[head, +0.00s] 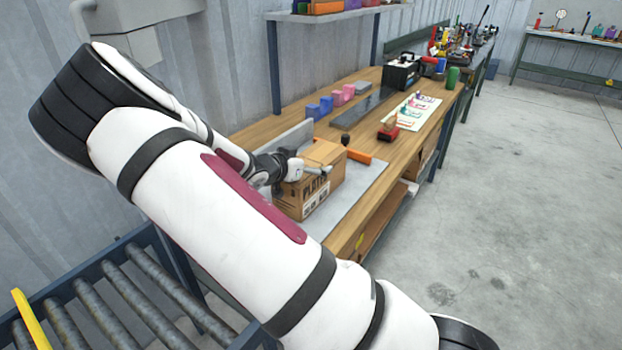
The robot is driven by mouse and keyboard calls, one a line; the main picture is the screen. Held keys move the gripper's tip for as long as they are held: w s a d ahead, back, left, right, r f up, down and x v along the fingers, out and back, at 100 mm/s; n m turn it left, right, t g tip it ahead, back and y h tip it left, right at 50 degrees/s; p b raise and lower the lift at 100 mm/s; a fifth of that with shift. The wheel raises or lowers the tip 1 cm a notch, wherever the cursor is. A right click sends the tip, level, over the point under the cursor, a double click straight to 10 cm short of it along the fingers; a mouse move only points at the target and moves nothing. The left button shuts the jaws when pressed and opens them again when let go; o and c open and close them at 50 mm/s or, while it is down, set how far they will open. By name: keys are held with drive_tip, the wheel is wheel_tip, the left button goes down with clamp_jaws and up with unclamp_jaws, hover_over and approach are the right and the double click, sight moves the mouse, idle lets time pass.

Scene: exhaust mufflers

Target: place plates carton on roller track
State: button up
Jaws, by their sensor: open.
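The plates carton (323,191), a brown box with dark lettering on its side, stands on a grey mat (365,182) at the near end of the wooden workbench. My gripper (318,170) is at the top of the carton on its left side, open. The picture does not clearly show whether its fingers touch the carton. My white arm crosses the view and hides part of the carton's left side. The roller track (103,308), with grey rollers in a blue frame, is at the lower left and its visible rollers are bare.
An orange block (358,157) and a black knob (345,139) are close behind the carton. Blue blocks (319,108), pink blocks (343,96) and a red tool (388,132) lie farther along the bench. A yellow bar (28,318) lies at the track's left. The floor at right is clear.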

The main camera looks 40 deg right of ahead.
drive_tip(key=c, duration=1.9)
drive_tip(key=shift+r, duration=0.15)
